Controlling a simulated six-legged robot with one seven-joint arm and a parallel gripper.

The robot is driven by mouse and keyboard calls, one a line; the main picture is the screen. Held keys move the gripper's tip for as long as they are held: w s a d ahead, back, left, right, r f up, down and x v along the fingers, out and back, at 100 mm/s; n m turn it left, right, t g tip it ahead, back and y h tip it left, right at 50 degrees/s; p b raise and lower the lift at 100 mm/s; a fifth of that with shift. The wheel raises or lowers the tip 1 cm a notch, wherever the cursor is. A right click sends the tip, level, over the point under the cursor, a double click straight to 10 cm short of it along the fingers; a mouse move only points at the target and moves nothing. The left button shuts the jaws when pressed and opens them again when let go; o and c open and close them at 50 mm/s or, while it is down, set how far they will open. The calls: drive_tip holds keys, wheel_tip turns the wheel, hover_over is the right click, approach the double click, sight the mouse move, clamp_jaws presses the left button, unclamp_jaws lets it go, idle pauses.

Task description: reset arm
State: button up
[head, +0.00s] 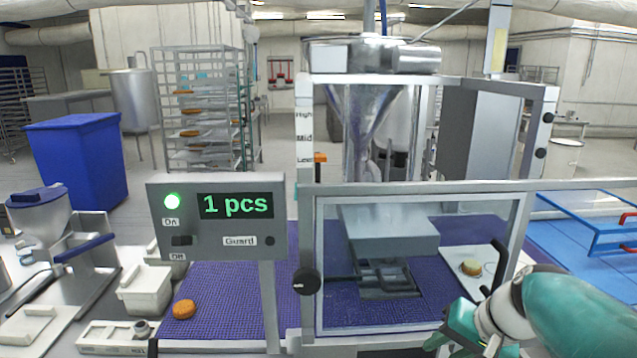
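My arm (565,310), teal and white, comes in from the lower right corner. My gripper (455,335) is at the bottom edge of the picture, in front of the lower right part of the machine's clear guard (340,215). Its fingertips are cut off or hidden, so I cannot tell whether it is open or shut or holds anything. The guard frame is down across the front of the filling machine.
A brown round (184,309) lies on the purple belt (225,290) at left. A pale round (470,267) sits on a white plate (462,256) behind the guard. A blue table (600,255) is at right, a blue bin (78,160) and rack (200,100) behind left.

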drive_tip(key=s+a+n+t+h, duration=0.1)
drive_tip(key=s+a+n+h, duration=0.3)
drive_tip(key=s+a, duration=0.3)
drive_tip(key=shift+s+r+n, duration=0.35)
drive_tip(key=shift+s+n, duration=0.05)
drive_tip(key=shift+s, duration=1.65)
